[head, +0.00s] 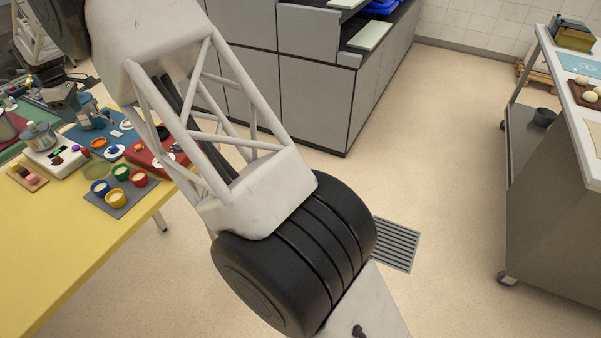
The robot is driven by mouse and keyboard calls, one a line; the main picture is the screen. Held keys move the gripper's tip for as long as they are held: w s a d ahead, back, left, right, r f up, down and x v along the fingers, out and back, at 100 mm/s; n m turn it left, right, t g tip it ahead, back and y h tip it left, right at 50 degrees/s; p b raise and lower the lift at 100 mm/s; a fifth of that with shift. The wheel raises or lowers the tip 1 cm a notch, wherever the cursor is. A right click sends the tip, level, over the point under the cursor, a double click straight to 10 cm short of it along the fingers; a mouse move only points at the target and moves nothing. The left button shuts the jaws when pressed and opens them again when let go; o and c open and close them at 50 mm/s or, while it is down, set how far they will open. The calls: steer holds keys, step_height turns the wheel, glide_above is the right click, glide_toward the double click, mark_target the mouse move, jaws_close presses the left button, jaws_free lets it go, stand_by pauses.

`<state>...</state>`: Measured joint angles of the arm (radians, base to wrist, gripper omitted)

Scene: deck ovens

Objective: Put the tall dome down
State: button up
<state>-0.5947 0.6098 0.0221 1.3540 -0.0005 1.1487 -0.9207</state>
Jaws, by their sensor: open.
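My gripper (82,115) is small and far off at the upper left, over the back part of the yellow table (75,240). It is open. A grey-blue rounded piece (88,101) shows right beside it; I cannot tell if it is the tall dome or if it touches the fingers. A silver rounded piece (40,135) stands on a white base to the left of the gripper. I cannot tell for sure which piece is the tall dome.
Several small coloured cups (120,172) stand on a grey mat at the table's right edge, near a red block (150,152). The table's front is clear. My arm hides part of the table's right edge. A steel bench (560,190) stands at right, grey cabinets (310,90) behind.

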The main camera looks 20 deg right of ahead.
steer(key=s+d+r+m, duration=0.3)
steer(key=s+d+r, duration=0.25)
steer(key=d, duration=0.65)
steer(key=s+d+r+m+t, duration=0.15)
steer(key=s+d+r, duration=0.45)
steer(key=d, duration=0.6)
steer(key=s+d+r+m, duration=0.45)
steer(key=s+d, duration=0.35)
steer(key=d, duration=0.4)
steer(key=s+d+m, duration=0.4)
steer(key=s+d, duration=1)
steer(key=s, duration=0.3)
steer(key=s+d+f+m, duration=0.2)
steer(key=s+d+f, duration=0.2)
steer(key=s, duration=0.5)
steer(key=s+d+f+m+t, duration=0.1)
steer(key=s+d+f+m, duration=0.1)
steer(key=s, duration=0.8)
step_height(320, 180, down, 2)
steer(key=shift+d+f+m, duration=0.1)
steer(key=shift+d+m, duration=0.2)
steer(key=shift+d, duration=0.6)
